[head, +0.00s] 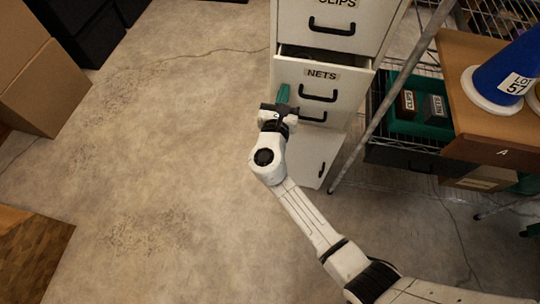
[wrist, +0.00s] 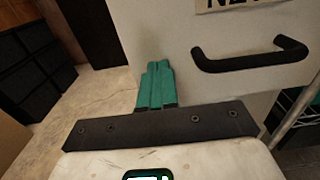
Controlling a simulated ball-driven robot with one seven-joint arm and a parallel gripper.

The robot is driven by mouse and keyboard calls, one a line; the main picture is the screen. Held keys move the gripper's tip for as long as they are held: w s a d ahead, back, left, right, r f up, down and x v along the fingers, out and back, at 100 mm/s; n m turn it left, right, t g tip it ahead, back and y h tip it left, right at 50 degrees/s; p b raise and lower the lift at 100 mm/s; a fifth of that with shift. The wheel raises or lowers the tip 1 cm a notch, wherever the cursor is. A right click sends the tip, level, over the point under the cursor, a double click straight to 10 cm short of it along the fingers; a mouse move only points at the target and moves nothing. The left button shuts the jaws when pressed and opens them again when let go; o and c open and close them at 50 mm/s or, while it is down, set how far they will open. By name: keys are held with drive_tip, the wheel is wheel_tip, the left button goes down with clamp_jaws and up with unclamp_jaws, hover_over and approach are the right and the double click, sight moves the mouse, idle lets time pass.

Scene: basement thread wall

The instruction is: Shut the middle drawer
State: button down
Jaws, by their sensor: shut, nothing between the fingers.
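The drawer labelled NETS (head: 345,80), under the CLIPS drawer (head: 350,42), stands pulled out, with a dark gap above its front. Its white front (wrist: 205,75) and black handle (wrist: 250,58) fill the right of the wrist view. My gripper (head: 283,92) is shut and empty, its teal fingers together (wrist: 157,84) by the left edge of that front. I cannot tell whether the fingertips touch it. The gripper body hides part of the cabinet's lower left.
Lower handles and a white panel (head: 312,152) show beneath the NETS front. A slanted metal post (head: 385,100) and a wooden table (head: 470,115) with a blue cone (head: 505,72) stand right. Cardboard boxes (head: 45,85) stand far left. The floor (head: 165,150) left is clear.

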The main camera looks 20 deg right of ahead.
sight(287, 78)
drive_tip(key=b+x, duration=0.1)
drive_tip(key=x, duration=0.4)
drive_tip(key=shift+w+d+b, duration=0.1)
drive_tip(key=shift+w+b, duration=0.05)
drive_tip(key=shift+b, duration=0.2)
drive_tip(key=shift+w+r, duration=0.1)
drive_tip(key=shift+d+r, duration=0.1)
